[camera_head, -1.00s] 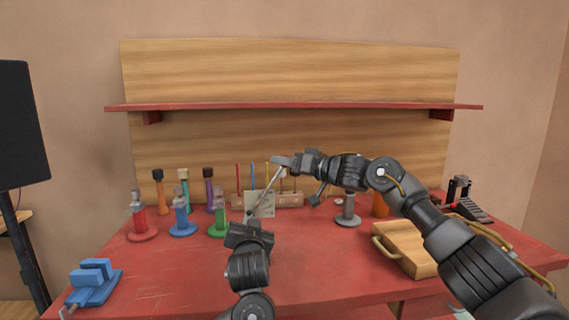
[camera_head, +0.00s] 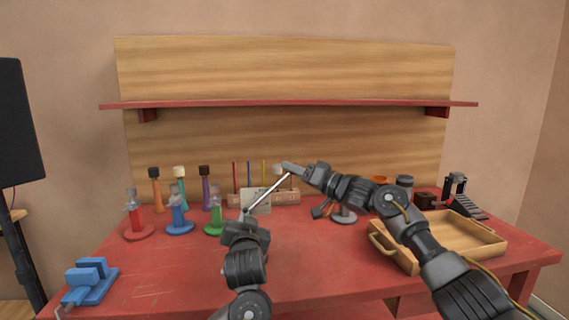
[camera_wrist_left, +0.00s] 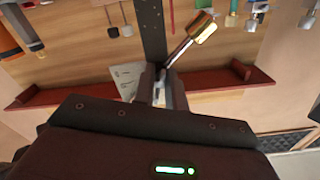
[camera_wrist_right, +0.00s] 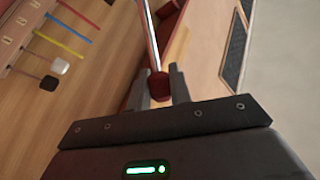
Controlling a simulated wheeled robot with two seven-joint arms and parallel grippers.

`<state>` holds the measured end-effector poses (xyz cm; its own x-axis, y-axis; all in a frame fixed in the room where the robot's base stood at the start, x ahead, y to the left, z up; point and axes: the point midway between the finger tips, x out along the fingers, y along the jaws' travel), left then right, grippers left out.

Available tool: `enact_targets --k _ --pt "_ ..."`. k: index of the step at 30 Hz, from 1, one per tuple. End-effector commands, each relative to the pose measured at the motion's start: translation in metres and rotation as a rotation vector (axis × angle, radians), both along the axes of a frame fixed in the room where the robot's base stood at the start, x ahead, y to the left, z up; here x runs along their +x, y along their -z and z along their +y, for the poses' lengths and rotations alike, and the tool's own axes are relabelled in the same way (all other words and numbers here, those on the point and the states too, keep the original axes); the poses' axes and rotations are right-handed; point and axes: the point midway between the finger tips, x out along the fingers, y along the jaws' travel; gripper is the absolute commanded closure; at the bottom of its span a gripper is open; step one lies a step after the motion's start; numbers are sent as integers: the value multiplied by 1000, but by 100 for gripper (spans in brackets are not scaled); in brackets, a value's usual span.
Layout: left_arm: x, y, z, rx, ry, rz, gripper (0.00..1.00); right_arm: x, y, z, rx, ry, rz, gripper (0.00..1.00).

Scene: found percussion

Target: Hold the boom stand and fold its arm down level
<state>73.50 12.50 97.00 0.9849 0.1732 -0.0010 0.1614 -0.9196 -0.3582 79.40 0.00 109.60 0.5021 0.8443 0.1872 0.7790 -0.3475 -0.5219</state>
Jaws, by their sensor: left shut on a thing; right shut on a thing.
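The boom stand's thin silver arm (camera_head: 268,191) slants up to the right in the head view, from my left gripper to my right gripper. My left gripper (camera_head: 245,217) is shut on the stand at the lower end of the slant. In the left wrist view its fingers (camera_wrist_left: 158,88) close around the stand near the joint. My right gripper (camera_head: 290,168) is shut on the raised end of the arm. In the right wrist view its fingers (camera_wrist_right: 157,88) flank the arm's reddish end (camera_wrist_right: 158,83), with the rod (camera_wrist_right: 151,40) running away from it. The stand's base is hidden in the head view.
Red, blue and green stands (camera_head: 178,218) stand at the left of the red table (camera_head: 170,275). A blue clamp-like block (camera_head: 90,280) lies front left. A wooden tray (camera_head: 385,250) lies right, partly behind my right arm. A rack with colored sticks (camera_head: 285,198) stands behind.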

Motion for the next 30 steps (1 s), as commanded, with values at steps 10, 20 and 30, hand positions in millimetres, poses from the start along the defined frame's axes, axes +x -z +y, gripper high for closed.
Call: enact_targets --k 10,20,30 --pt "0 0 -1 1 2 0 100 5 48 -29 307 -2 60 100" --pt "0 0 -1 1 2 0 100 7 84 -42 520 -2 95 100" --pt "0 0 -1 1 2 0 100 8 100 -45 613 -1 109 100"
